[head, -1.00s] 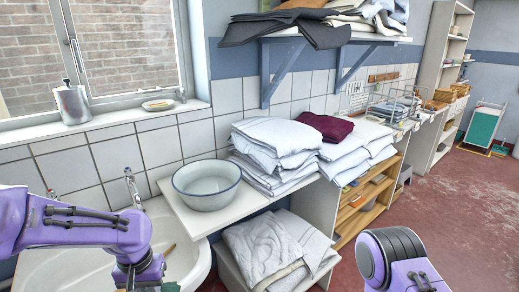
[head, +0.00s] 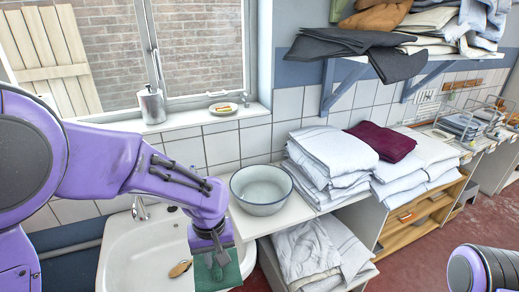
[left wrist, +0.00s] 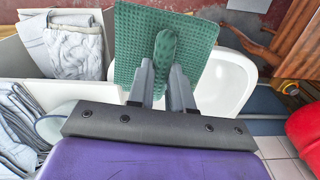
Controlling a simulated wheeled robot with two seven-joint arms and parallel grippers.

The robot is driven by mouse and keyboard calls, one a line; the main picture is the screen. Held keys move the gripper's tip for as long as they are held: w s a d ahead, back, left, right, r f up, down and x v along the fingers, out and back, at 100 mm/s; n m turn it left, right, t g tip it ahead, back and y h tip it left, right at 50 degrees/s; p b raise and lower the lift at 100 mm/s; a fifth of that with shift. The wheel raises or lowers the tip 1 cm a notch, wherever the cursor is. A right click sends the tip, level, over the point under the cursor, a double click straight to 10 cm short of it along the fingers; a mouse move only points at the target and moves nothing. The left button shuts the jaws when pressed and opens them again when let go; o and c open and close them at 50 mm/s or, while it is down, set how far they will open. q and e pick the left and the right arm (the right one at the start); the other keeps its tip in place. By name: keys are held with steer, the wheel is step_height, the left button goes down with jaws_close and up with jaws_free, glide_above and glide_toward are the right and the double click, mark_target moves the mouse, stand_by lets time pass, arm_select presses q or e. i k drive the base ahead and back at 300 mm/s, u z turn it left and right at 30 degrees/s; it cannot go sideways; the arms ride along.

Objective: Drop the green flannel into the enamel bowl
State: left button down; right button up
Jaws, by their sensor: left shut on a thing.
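The green flannel (head: 232,272) hangs from my left gripper (head: 215,258), over the right part of the white sink. In the left wrist view the flannel (left wrist: 135,45) spreads flat, with a raised fold between the fingers of the gripper (left wrist: 165,68), which is shut on it. The enamel bowl (head: 261,203) stands upright on the white counter, behind and to the right of the flannel, apart from it. Its inside looks empty. In the left wrist view the bowl (left wrist: 52,124) is mostly hidden behind my gripper. My right gripper is out of view; only part of that arm shows.
The white sink (head: 120,262) holds a small brown brush (head: 180,268). Folded white linen (head: 330,158) is stacked right of the bowl, with a maroon cloth (head: 381,141) on top. A tap (head: 139,208) stands behind the sink. A laden shelf (head: 345,62) hangs above.

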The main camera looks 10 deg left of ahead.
mark_target(258, 200)
steer(key=i, duration=1.4)
